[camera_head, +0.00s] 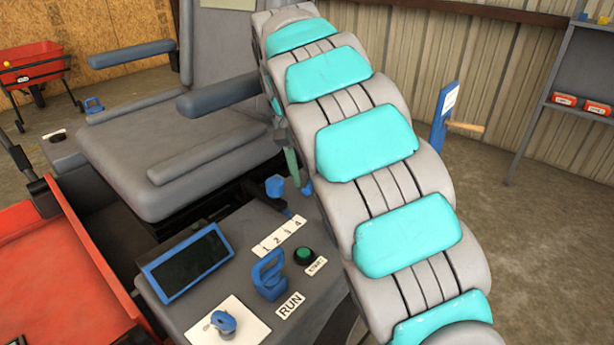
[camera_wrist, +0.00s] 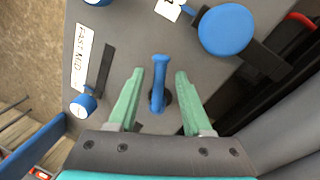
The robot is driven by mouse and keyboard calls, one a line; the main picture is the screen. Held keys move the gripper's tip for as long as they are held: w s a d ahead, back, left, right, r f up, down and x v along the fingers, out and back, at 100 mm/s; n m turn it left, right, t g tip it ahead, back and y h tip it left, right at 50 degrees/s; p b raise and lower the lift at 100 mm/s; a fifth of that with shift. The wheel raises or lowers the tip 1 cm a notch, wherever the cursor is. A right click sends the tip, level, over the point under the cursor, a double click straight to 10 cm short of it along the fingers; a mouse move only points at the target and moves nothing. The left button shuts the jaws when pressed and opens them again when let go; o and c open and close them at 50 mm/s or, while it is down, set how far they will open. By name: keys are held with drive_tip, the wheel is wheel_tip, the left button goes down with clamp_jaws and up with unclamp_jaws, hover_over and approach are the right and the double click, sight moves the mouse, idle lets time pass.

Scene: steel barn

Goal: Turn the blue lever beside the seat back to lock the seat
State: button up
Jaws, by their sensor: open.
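The blue lever (camera_wrist: 158,85) is a short upright handle on the grey console beside the seat. In the wrist view it stands between the two green fingers of my gripper (camera_wrist: 159,73), which are open with a gap on each side of it. The lever's base sits in a dark round hole. In the head view my arm hides most of this spot; only a green finger of my gripper (camera_head: 292,167) shows beside the grey seat (camera_head: 185,150).
A round blue knob (camera_wrist: 226,30) and a smaller blue knob (camera_wrist: 83,104) by a dark slot stand close by. The console holds a screen (camera_head: 187,262), a blue handle (camera_head: 268,278), a green button (camera_head: 304,256) and a key (camera_head: 223,322). A padded armrest (camera_head: 220,94) is near my arm.

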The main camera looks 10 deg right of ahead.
sight(301, 196)
wheel_tip(301, 196, up, 7)
drive_tip(key=a+p, duration=0.1)
drive_tip(key=p, duration=0.2)
drive_tip(key=shift+w+a+r, duration=0.15)
drive_tip(key=shift+w+r, duration=0.05)
drive_tip(key=shift+w, duration=0.1)
